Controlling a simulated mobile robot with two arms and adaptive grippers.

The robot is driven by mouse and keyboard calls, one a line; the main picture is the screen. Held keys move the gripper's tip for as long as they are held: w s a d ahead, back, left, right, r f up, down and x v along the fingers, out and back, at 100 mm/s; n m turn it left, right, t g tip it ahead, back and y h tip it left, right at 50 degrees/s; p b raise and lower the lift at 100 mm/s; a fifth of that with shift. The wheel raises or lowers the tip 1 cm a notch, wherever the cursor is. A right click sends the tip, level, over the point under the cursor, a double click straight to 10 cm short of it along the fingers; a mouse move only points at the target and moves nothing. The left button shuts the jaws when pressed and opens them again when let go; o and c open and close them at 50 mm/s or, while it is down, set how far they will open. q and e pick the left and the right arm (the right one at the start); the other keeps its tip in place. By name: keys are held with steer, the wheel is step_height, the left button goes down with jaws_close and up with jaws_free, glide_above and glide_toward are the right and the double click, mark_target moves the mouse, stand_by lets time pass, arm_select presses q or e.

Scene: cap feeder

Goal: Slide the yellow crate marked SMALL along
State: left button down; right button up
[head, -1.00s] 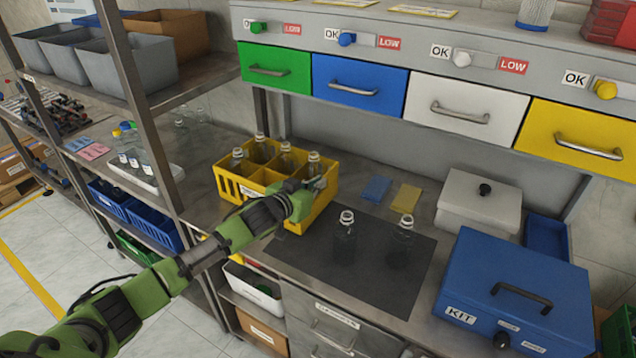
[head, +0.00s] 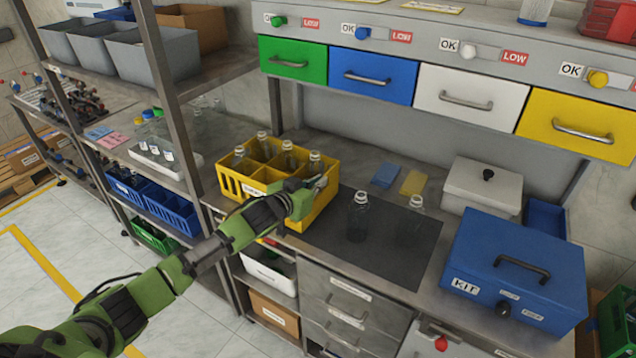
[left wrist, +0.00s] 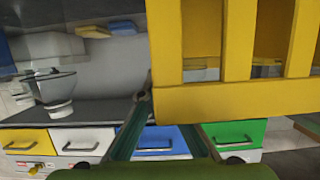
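The yellow crate (head: 234,186) stands upright on the bench with several clear bottles in its compartments. Its front label is too small to read. My left gripper (head: 318,184) is at the crate's right end, seemingly against its outer wall; the arm hides part of the front. In the left wrist view, the crate's slotted wall (left wrist: 245,100) fills the upper right, close to the gripper's fingers (left wrist: 146,92). The finger gap is unclear. My right gripper is not in view.
A dark mat (head: 390,262) with two clear bottles (head: 358,217) lies right of the crate. A blue KIT box (head: 480,245) and a white lidded box (head: 470,190) stand farther right. A shelf post (head: 165,90) rises left of the crate. Blue and yellow pads (head: 387,175) lie behind the mat.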

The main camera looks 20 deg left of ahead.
arm_select(q)
steer(key=c, duration=2.2)
jaws_free()
steer(key=v, duration=1.2)
steer(key=shift+a, duration=0.1)
